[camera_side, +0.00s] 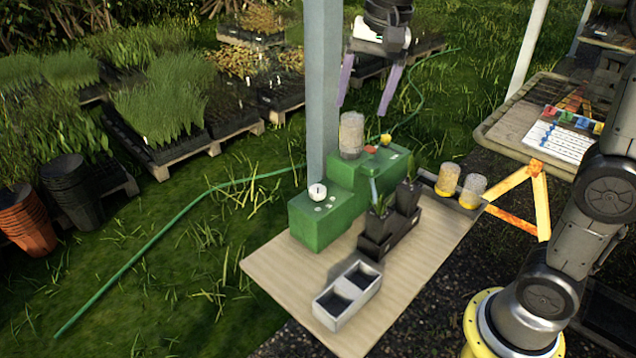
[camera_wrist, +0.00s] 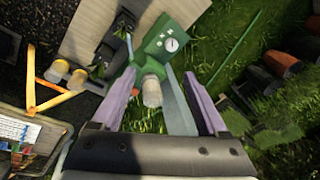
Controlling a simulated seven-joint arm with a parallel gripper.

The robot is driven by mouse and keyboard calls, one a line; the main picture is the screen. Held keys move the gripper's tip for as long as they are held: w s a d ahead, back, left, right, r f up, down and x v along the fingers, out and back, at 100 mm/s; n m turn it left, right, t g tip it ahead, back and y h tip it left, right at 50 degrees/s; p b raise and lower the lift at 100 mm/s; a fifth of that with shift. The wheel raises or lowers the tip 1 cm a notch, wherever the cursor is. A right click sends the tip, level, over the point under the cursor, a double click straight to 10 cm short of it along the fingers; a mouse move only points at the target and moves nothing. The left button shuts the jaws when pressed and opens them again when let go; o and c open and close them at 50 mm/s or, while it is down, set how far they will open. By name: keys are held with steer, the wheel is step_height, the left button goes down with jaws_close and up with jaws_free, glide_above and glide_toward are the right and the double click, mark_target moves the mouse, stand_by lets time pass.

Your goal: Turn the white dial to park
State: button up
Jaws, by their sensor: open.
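The white dial (camera_side: 317,191) sits on top of the low left end of a green machine (camera_side: 308,226). It also shows in the wrist view (camera_wrist: 172,44) with a dark mark on its face; its setting is too small to read. Small pale marks lie on the green top beside it. My gripper (camera_side: 360,108) is open and empty, pointing down, above and to the right of the dial, near the machine's clear hopper (camera_side: 351,136). In the wrist view its two purple fingers (camera_wrist: 159,73) stand apart, with nothing between the tips touching them.
A grey post (camera_side: 322,90) rises close behind the machine. Potted plants in a black tray (camera_side: 376,246), a grey two-compartment tray (camera_side: 347,293) and yellow-based clear jars (camera_side: 447,178) share the wooden table (camera_side: 282,290). A yellow knob (camera_side: 386,139) and orange button (camera_side: 371,149) are on the machine.

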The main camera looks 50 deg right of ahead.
steer(key=w+f+g, duration=0.1)
steer(key=w+f, duration=0.4)
steer(key=w, duration=0.3)
steer(key=g, duration=0.1)
glide_above(318, 188)
step_height(318, 188, down, 5)
step_height(318, 188, down, 14)
steer(key=shift+r, duration=0.2)
jaws_close()
